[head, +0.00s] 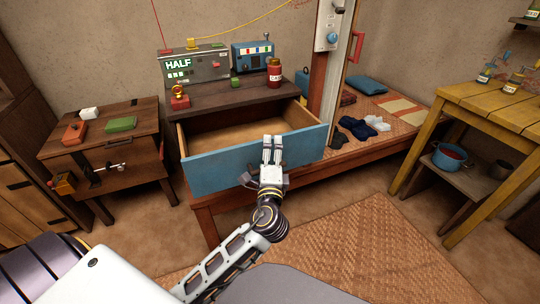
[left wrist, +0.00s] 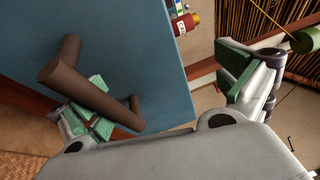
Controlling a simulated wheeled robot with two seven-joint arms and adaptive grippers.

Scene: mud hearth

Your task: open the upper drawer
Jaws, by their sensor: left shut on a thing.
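The upper drawer (head: 220,164) has a blue front and stands well open from the dark wooden cabinet (head: 225,94), its inside bare where visible. The other finger shows apart, beyond the panel's edge, so the exact contact is unclear. My right gripper is not in view.
A small side table (head: 135,150) is at left, a low bed (head: 400,110) at right, and a yellow table (head: 490,105) farther right. A woven mat (head: 340,245) covers the floor in front.

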